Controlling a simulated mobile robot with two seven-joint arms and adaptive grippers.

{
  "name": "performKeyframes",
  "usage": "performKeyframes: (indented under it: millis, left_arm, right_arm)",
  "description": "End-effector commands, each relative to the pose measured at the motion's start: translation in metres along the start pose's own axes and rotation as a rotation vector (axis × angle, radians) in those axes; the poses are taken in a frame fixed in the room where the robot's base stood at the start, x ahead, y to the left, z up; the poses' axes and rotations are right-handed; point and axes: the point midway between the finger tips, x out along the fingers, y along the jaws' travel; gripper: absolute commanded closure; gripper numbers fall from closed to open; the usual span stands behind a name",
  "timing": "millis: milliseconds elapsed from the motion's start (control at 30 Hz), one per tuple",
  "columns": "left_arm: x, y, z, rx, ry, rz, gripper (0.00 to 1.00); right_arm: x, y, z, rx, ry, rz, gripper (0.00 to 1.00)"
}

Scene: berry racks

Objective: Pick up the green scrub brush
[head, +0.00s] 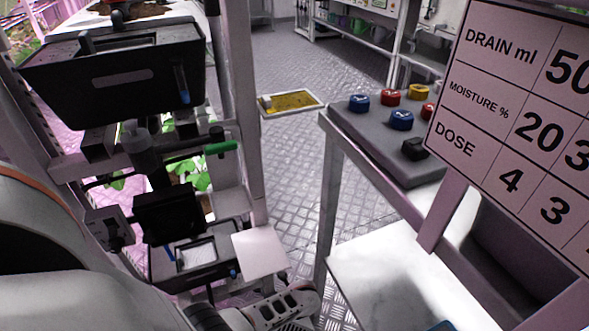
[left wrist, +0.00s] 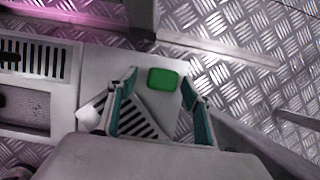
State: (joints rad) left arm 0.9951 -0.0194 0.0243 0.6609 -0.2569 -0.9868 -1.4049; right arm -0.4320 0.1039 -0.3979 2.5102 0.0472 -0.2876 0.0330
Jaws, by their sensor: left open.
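In the left wrist view, a green rounded block (left wrist: 163,79), which looks like the scrub brush, shows on a pale panel (left wrist: 105,66). My left gripper (left wrist: 160,77) is open, its two teal-lined fingers apart. The green block appears between the fingertips; I see no contact, and its distance is hard to judge. My left arm comes in at the lower left. My right gripper is not in view.
A rack with a black bin (head: 110,75) stands at the left. A grey table (head: 378,150) with coloured knobs is at the right, beside a sign board (head: 520,130). A yellow tray (head: 290,103) lies on the metal floor, with open floor around it.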

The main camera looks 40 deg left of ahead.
Motion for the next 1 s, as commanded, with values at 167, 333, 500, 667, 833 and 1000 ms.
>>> performKeyframes:
  millis: [167,333,500,667,833,1000]
  left_arm:
    - [0.003,-0.003,0.002,-0.001,-0.002,-0.004,0.50]
    - [0.002,-0.004,0.003,-0.002,-0.003,-0.005,0.58]
    - [0.002,-0.003,0.003,-0.002,-0.002,-0.005,0.88]
    - [0.002,-0.003,0.002,-0.001,-0.002,-0.004,0.88]
    - [0.001,-0.003,0.003,-0.001,-0.002,-0.004,0.88]
    - [-0.008,-0.004,0.008,-0.004,-0.005,-0.008,0.88]
  right_arm:
    - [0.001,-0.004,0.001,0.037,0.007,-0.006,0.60]
    - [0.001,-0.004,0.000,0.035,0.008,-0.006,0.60]
    - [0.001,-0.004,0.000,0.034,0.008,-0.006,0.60]
    - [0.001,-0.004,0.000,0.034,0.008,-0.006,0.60]
    - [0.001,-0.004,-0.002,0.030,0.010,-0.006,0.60]
    - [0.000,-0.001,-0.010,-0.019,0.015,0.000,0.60]
